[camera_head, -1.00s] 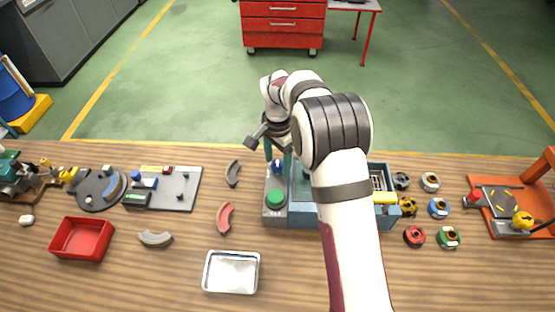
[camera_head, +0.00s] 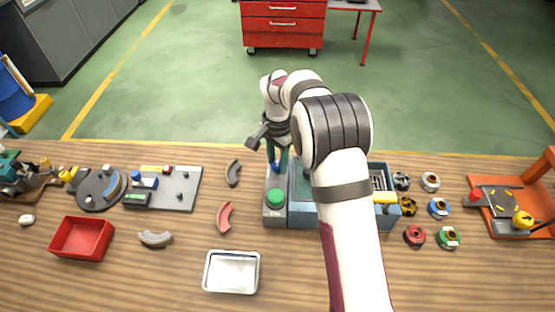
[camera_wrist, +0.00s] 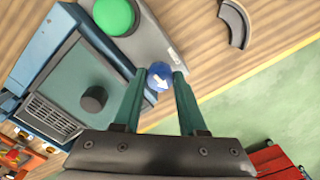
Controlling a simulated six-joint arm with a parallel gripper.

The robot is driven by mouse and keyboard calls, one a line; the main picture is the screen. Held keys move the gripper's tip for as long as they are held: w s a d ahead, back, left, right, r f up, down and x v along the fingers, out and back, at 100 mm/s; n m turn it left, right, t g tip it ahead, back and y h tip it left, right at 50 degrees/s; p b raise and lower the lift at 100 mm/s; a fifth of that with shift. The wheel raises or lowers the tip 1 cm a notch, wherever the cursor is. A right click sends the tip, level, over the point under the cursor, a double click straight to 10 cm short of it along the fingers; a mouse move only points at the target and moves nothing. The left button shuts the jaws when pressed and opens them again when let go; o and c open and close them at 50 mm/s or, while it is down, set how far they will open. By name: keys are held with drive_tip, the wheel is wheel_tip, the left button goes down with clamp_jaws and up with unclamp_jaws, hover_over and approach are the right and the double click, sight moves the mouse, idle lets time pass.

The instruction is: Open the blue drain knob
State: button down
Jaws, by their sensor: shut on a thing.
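The blue drain knob (camera_wrist: 160,76) is round with a white arrow on its face. In the wrist view it sits on the grey end panel, between the green fingertips of my gripper (camera_wrist: 158,78), which are shut on its sides. In the head view the blue knob (camera_head: 275,167) shows only in part below my gripper (camera_head: 277,160). The arrow points toward the lower right in the wrist view. A large green button (camera_wrist: 115,14) is on the same grey panel (camera_head: 273,216), beside the knob.
The blue machine (camera_head: 301,213) adjoins the grey panel, partly hidden by my arm. A dark curved piece (camera_head: 233,173) and a red curved piece (camera_head: 225,217) lie left of it. A metal tray (camera_head: 232,272) is in front. Coloured rings (camera_head: 438,208) lie at the right.

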drive_tip(key=n, duration=0.3)
drive_tip(key=shift+n, duration=0.4)
drive_tip(key=n, duration=0.4)
drive_tip(key=shift+n, duration=0.3)
drive_tip(key=n, duration=0.4)
drive_tip(key=shift+n, duration=2.4)
drive_tip(key=shift+c, duration=2.3)
unclamp_jaws()
